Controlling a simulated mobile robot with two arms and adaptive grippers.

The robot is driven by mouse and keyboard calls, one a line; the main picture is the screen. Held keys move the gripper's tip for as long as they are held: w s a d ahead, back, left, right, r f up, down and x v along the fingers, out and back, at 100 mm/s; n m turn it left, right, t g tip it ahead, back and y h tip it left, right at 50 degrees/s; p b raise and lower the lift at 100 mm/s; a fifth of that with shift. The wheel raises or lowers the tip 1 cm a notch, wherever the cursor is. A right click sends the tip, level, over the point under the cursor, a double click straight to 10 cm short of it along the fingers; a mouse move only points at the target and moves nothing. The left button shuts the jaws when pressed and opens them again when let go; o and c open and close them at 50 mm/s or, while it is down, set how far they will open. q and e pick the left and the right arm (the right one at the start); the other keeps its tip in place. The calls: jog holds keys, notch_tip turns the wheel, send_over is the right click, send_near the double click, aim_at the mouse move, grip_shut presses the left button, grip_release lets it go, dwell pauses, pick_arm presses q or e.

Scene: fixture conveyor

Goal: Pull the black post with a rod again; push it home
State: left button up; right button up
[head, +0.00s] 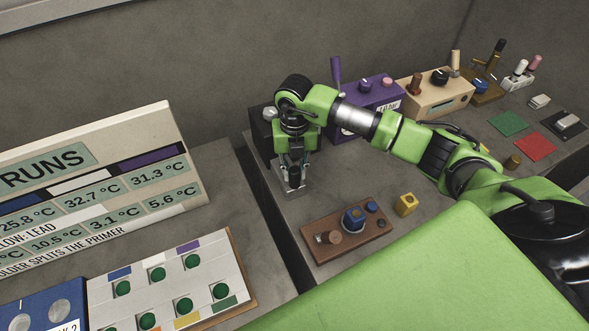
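My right gripper (293,162) points down over a small grey metal base (291,193) near the left edge of the right-hand bench. A black post (294,179) stands on this base, directly under and between the gripper's fingers. The fingers reach down to the post's upper part. I cannot tell whether they touch it or are closed on it. The gripper hides the post's top, and I cannot make out a rod. My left gripper is not in view.
A dark box (259,131) and a purple box (366,100) with an upright lever stand behind the gripper. A brown board (347,247) with knobs and a yellow block (405,205) lie in front. A gap separates the left bench with its indicator panel (205,275).

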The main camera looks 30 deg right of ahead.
grip_shut()
jog(key=w+b, duration=0.3)
jog(key=shift+w+d+f, duration=0.1)
jog(key=shift+w+f, duration=0.05)
jog(key=shift+w, duration=0.25)
jog(key=shift+w+b, duration=0.4)
jog(key=shift+w, duration=0.15)
jog(key=shift+r, duration=0.2)
jog(key=o, duration=0.8)
grip_release()
jog(key=shift+c, duration=0.2)
jog(key=shift+s, duration=0.1)
